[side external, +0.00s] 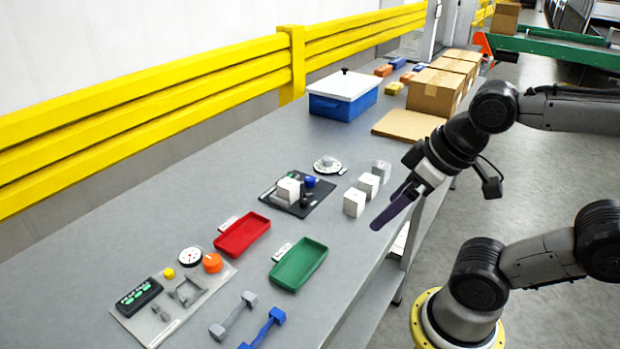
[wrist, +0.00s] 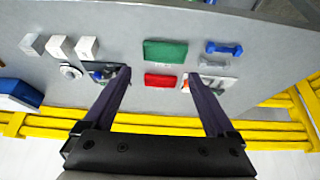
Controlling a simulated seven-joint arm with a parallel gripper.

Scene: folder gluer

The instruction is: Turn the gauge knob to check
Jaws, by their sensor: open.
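A white round gauge dial (side external: 190,257) stands on a light grey board (side external: 143,322) at the front left in the side view, with an orange knob (side external: 212,262) beside it. A separate round grey-white disc with a raised centre (side external: 327,165) sits farther back on the table; it also shows at the left in the wrist view (wrist: 70,72). I cannot tell which one the task means. My gripper (side external: 390,212) is open and empty, above the table's right edge, apart from both. In the wrist view its fingers (wrist: 159,74) partly hide the grey board and a black board.
A red tray (side external: 242,235) and a green tray (side external: 299,265) lie mid-table. Three white cubes (side external: 368,185) stand near the right edge. The black board (side external: 294,205) carries small parts. Grey and blue dumbbells (side external: 262,327) lie in front. A yellow rail (side external: 150,115) runs behind.

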